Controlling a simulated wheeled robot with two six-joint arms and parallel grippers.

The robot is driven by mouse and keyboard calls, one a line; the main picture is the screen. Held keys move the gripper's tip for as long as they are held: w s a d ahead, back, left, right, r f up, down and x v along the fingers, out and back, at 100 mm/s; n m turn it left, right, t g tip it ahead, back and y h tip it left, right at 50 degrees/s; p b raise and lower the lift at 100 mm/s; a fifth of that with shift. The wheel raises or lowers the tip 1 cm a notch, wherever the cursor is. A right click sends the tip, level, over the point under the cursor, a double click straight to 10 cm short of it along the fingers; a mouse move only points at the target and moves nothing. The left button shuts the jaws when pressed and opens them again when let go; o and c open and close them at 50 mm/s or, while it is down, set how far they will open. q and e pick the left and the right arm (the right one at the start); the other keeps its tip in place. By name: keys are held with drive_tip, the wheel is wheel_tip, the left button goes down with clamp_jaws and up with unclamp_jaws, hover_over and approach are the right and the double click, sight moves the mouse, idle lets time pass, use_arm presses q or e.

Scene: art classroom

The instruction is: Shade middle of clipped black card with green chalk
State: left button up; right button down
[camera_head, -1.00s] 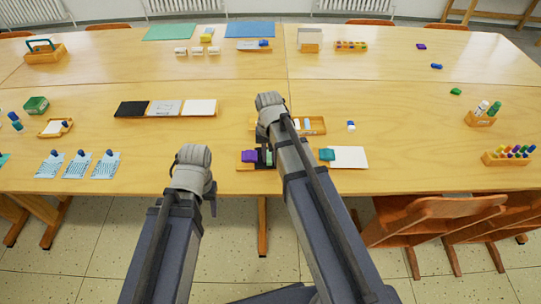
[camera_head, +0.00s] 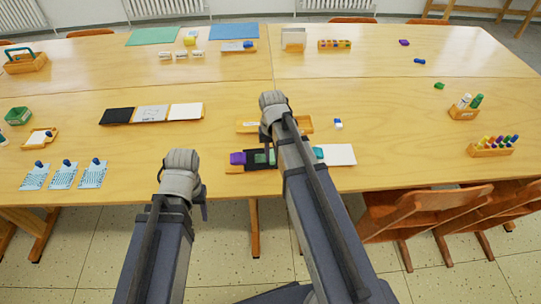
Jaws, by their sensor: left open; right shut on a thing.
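The black card (camera_head: 284,162) lies on a wooden board near the table's front edge. A purple clip (camera_head: 237,158) is at its left end and a teal clip (camera_head: 319,153) at its right. A green patch (camera_head: 262,157) shows on the card; part of the card is behind my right arm. My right gripper (camera_head: 272,112) is over the area just behind the card. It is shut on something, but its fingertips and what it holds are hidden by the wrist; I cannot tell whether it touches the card. My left gripper (camera_head: 190,190) is open and empty in front of the table edge.
A white sheet (camera_head: 340,155) adjoins the board on the right. A row of black, drawn and white cards (camera_head: 152,113) is further left. Chairs (camera_head: 410,212) stand at the front right.

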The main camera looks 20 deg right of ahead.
sight(258, 159)
drive_tip(key=shift+w+d+f, duration=0.1)
drive_tip(key=shift+w+d, duration=0.05)
drive_tip(key=shift+w, duration=0.5)
drive_tip(key=shift+w+a, duration=0.2)
drive_tip(key=shift+a, duration=0.6)
drive_tip(key=shift+w+a, duration=0.15)
drive_tip(key=shift+a, duration=0.6)
drive_tip(key=shift+w+a, duration=0.2)
drive_tip(key=shift+a, duration=0.6)
drive_tip(key=shift+d, duration=0.15)
drive_tip(key=shift+s+d, duration=0.2)
drive_tip(key=shift+d, duration=0.5)
drive_tip(key=shift+s+d, duration=0.2)
drive_tip(key=shift+d, duration=0.55)
drive_tip(key=shift+s+d, duration=0.2)
drive_tip(key=shift+d, duration=0.5)
